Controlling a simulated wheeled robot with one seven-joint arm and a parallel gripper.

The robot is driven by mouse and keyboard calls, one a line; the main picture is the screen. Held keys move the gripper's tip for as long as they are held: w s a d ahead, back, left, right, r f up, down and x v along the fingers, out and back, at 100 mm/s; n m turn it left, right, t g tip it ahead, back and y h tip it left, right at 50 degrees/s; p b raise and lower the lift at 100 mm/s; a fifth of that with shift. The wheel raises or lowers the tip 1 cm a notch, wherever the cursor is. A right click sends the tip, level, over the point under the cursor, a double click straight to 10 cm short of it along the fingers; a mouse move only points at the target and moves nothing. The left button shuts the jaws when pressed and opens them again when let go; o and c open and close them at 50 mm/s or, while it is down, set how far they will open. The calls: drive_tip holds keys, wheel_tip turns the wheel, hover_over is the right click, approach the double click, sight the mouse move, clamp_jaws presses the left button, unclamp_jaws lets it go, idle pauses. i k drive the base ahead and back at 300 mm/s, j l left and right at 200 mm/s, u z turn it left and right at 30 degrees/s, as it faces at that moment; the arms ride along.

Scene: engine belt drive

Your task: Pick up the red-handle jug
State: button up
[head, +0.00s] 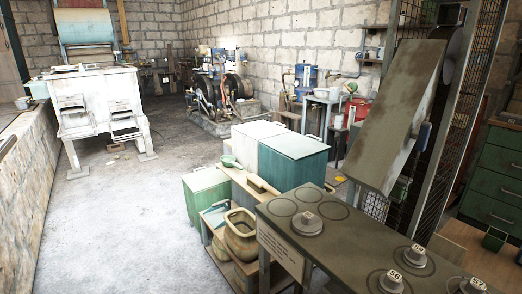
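I cannot clearly make out a jug with a red handle in the head view. Small red items (358,108) show near the back wall, right of centre, but they are too small to tell whether one is a jug or a handle. My gripper is not in view.
A dark bench (340,240) with round numbered weights (308,223) stands in the right foreground. Lidded bins, one teal (293,160), and a tan pot (241,235) stand beside it. A belt-driven engine (218,90) is at the back. The floor (125,220) at left centre is clear.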

sight(338, 122)
drive_tip(key=i+j+u, duration=0.6)
drive_tip(key=i+u, duration=0.15)
drive_tip(key=i, duration=0.3)
drive_tip(key=i+u, duration=0.4)
drive_tip(key=i, duration=3.9)
drive_tip(key=i+z, duration=0.25)
drive_tip(key=i, duration=0.4)
drive_tip(key=i+z, duration=0.3)
drive_tip(key=i, duration=0.3)
drive_tip(key=i+j+z, duration=0.25)
drive_tip(key=i, duration=0.35)
drive_tip(key=i+l+z, duration=0.25)
drive_tip(key=i+z, duration=0.15)
drive_tip(key=i, duration=0.35)
drive_tip(key=i+z, duration=0.45)
drive_tip(key=i, duration=0.3)
drive_tip(key=i+j+z, duration=0.4)
drive_tip(key=i, duration=0.35)
drive_tip(key=i+l+z, duration=0.15)
drive_tip(key=i+z, duration=0.7)
drive_tip(key=i+j+z, duration=0.1)
drive_tip(key=i+z, duration=0.3)
drive_tip(key=i+j+z, duration=0.25)
drive_tip(key=i+z, duration=0.2)
drive_tip(key=i+j+z, duration=0.25)
drive_tip(key=i+l+z, duration=0.2)
drive_tip(key=i, duration=0.4)
drive_tip(key=i+l+z, duration=0.1)
drive_tip(key=i+z, duration=0.15)
drive_tip(key=i, duration=0.35)
